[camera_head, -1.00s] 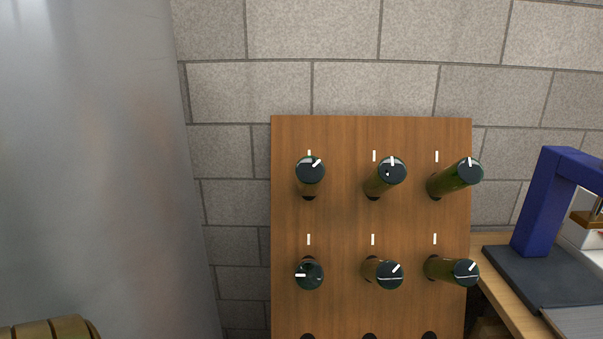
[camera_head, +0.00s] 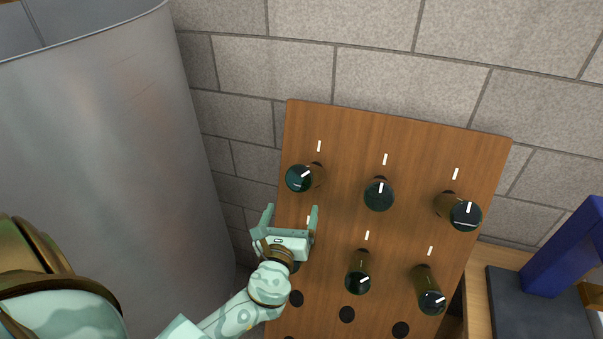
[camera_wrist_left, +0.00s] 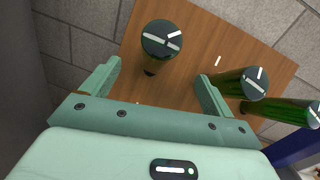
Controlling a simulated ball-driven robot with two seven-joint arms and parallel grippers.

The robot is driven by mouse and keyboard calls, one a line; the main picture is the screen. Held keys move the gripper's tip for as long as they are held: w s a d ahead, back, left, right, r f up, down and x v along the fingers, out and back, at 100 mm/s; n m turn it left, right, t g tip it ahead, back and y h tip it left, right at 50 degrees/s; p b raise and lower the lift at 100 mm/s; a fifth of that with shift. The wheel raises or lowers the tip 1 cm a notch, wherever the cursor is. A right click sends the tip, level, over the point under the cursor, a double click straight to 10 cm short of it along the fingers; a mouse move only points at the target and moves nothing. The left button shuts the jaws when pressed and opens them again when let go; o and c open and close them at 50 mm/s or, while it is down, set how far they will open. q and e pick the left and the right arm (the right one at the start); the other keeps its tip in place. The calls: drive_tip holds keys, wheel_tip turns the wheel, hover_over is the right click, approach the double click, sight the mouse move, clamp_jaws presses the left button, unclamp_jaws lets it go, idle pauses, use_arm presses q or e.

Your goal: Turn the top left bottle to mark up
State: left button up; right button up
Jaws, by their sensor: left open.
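The top left bottle (camera_head: 299,178) sticks out of the wooden board, its dark round base facing me. A white mark on its base slants up to the right; a white tick stands on the board above it. My left gripper (camera_head: 292,212) is open and empty just below this bottle, in front of the board. In the left wrist view the bottle (camera_wrist_left: 161,39) lies beyond and between the open fingers (camera_wrist_left: 158,80), apart from them. Its base shows white strokes there. The lower left bottle is mostly hidden behind my gripper. My right gripper is not in view.
The board (camera_head: 400,145) holds other bottles: top middle (camera_head: 379,195), top right (camera_head: 464,215), lower middle (camera_head: 358,282) and lower right (camera_head: 430,300). Empty holes run below. A big metal tank (camera_head: 110,130) stands close at left; a blue press (camera_head: 565,245) stands at right.

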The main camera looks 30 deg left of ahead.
sight(302, 178)
use_arm(q)
drive_tip(key=x, duration=1.3)
drive_tip(key=shift+f, duration=0.1)
drive_tip(key=c, duration=1)
